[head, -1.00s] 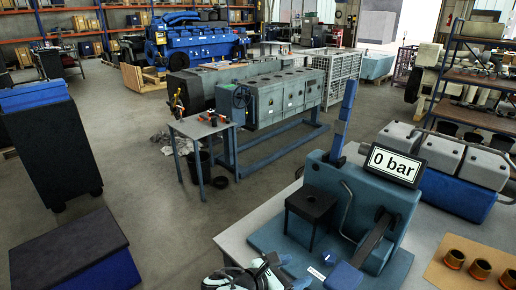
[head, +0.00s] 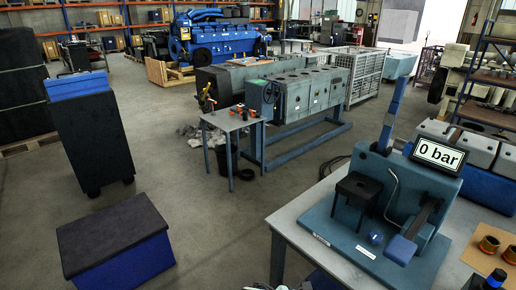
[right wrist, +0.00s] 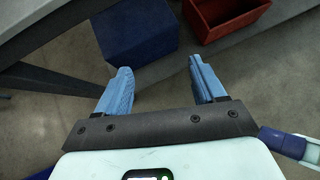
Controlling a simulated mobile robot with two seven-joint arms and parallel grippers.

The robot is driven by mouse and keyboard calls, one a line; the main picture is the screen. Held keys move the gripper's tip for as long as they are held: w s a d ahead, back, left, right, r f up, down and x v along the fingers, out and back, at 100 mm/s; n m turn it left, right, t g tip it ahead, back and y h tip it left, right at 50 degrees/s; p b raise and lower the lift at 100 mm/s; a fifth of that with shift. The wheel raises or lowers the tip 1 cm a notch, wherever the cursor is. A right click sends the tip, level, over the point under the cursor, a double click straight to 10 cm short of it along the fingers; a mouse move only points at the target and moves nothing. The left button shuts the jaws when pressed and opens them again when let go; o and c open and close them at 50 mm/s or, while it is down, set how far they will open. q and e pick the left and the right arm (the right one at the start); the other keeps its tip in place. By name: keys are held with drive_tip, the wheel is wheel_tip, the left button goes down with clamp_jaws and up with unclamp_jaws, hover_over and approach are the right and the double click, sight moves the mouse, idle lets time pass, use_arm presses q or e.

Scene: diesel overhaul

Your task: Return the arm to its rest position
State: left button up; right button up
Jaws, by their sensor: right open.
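My right gripper (right wrist: 160,68) shows in the right wrist view. Its two blue fingers are wide apart with nothing between them, above the grey floor. The fingers touch nothing that I can see. In the head view, the right gripper cannot be made out. My left gripper is in neither view.
In the head view, a grey bench (head: 287,226) at right carries a blue-grey test stand with a "0 bar" display (head: 439,154) and a black stool-like block (head: 358,187). A dark-topped blue box (head: 140,262) stands at lower left. The right wrist view shows a red crate (right wrist: 205,30).

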drive_tip(key=s+d+f+m+g+y, duration=0.1)
drive_tip(key=s+f+m+g+y, duration=0.15)
drive_tip(key=f, duration=0.35)
drive_tip(key=s+d+f+m+g+y, duration=0.1)
drive_tip(key=s+f, duration=0.3)
drive_tip(key=f, duration=0.1)
use_arm(q)
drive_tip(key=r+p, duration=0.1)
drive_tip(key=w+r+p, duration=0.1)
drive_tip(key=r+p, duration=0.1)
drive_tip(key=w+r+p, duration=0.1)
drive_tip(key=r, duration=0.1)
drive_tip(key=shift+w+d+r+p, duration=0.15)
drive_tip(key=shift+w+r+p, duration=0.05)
drive_tip(key=shift+p, duration=0.1)
use_arm(e)
drive_tip(key=s+a+f+m+y, duration=0.1)
drive_tip(key=s+f+m+y, duration=0.3)
drive_tip(key=s+m, duration=0.6)
drive_tip(key=s+a+f+m+g+y, duration=0.1)
drive_tip(key=s+f+m+y, duration=0.4)
drive_tip(key=s+f+m, duration=0.4)
drive_tip(key=s+m, duration=0.1)
drive_tip(key=m, duration=0.3)
drive_tip(key=shift+s+a, duration=0.2)
